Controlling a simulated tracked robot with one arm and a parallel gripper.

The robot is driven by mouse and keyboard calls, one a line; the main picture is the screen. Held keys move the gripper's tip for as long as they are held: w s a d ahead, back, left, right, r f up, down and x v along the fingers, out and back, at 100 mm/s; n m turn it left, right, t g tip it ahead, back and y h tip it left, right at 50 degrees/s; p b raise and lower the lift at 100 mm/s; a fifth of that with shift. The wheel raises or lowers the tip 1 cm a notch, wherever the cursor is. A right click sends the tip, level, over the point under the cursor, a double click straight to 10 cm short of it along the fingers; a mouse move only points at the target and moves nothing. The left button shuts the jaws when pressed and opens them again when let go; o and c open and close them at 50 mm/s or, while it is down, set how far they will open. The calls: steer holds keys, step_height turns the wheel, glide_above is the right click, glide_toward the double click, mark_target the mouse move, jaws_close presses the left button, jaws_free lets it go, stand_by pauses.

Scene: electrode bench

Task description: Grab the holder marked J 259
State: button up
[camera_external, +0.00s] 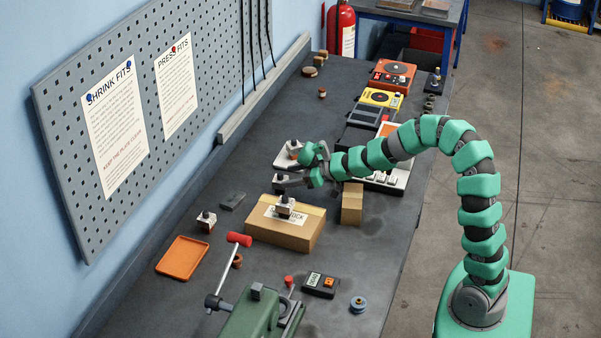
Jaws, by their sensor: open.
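Several small holders with pale bodies and dark tops are in view, and their markings are too small to read, so I cannot tell which is J 259. One holder (206,221) stands on the bench at the left. Another holder (285,205) sits on top of a cardboard box (293,233). A third holder (280,183) is right by my gripper, partly hidden by it. A further holder (294,148) stands on a pale plate behind my gripper. My gripper (282,172) is open, reaching left from the arm; whether its fingers touch the third holder is unclear.
An orange tray (182,258) lies at the left front, beside a green vise (262,314) with a red-tipped handle. A small carton (352,205) stands right of the box. Orange and yellow devices (381,97) line the back right. A pegboard (150,100) borders the left.

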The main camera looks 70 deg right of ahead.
mark_target(284, 178)
steer(key=shift+f, duration=0.4)
steer(key=shift+b+x, duration=0.4)
steer(key=shift+x, duration=2.05)
steer(key=shift+r, duration=0.1)
steer(key=c, duration=1.3)
